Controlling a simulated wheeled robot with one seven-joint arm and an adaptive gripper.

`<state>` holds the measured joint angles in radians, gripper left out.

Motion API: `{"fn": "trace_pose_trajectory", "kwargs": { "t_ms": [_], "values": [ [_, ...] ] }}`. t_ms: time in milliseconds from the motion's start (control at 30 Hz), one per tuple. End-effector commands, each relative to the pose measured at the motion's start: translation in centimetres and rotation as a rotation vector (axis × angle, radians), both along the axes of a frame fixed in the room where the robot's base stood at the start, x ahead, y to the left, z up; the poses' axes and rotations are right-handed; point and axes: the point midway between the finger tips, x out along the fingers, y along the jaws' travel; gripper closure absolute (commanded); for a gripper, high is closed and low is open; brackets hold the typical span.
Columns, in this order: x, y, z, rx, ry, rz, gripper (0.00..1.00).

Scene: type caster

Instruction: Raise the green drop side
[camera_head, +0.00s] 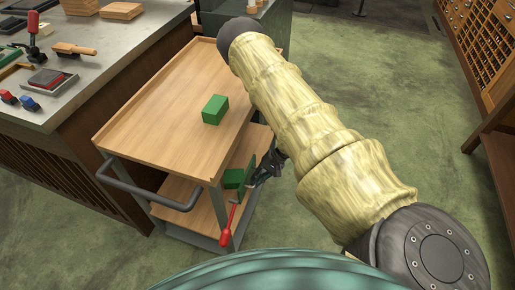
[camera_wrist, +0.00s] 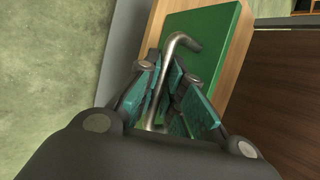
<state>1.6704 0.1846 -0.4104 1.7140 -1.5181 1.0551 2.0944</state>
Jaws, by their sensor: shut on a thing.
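The green drop side (camera_head: 236,178) is a wooden board with a green face. It hangs below the top at the cart's right side in the head view. In the wrist view the green face (camera_wrist: 205,45) fills the upper middle, with a bent metal handle (camera_wrist: 183,42) in front of it. My gripper (camera_head: 262,172) is beside the board, and its teal finger pads (camera_wrist: 170,78) are shut around the metal handle. My arm hides part of the cart's right side in the head view.
The wooden cart top (camera_head: 160,110) carries a green block (camera_head: 215,109). A red-handled lever (camera_head: 226,236) hangs near the cart's front right corner. A workbench (camera_head: 100,60) with tools stands at the left. Green floor (camera_head: 370,90) is open to the right.

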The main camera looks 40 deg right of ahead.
Motion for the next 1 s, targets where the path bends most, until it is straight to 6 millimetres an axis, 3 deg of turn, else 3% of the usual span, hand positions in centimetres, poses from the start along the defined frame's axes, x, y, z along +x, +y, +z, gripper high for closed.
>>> {"fn": "trace_pose_trajectory", "kwargs": {
  "t_ms": [167,200,300,767,1000],
  "values": [
    [0.3,0.2,0.1,0.003,-0.005,0.001,1.0],
    [0.3,0.2,0.1,0.003,-0.005,0.001,0.87],
    [0.3,0.2,0.1,0.002,-0.004,0.001,0.69],
    [0.1,-0.1,0.3,0.001,-0.002,0.0,0.68],
    [-0.3,-1.9,2.7,0.001,-0.004,0.0,0.68]
  ]
}}
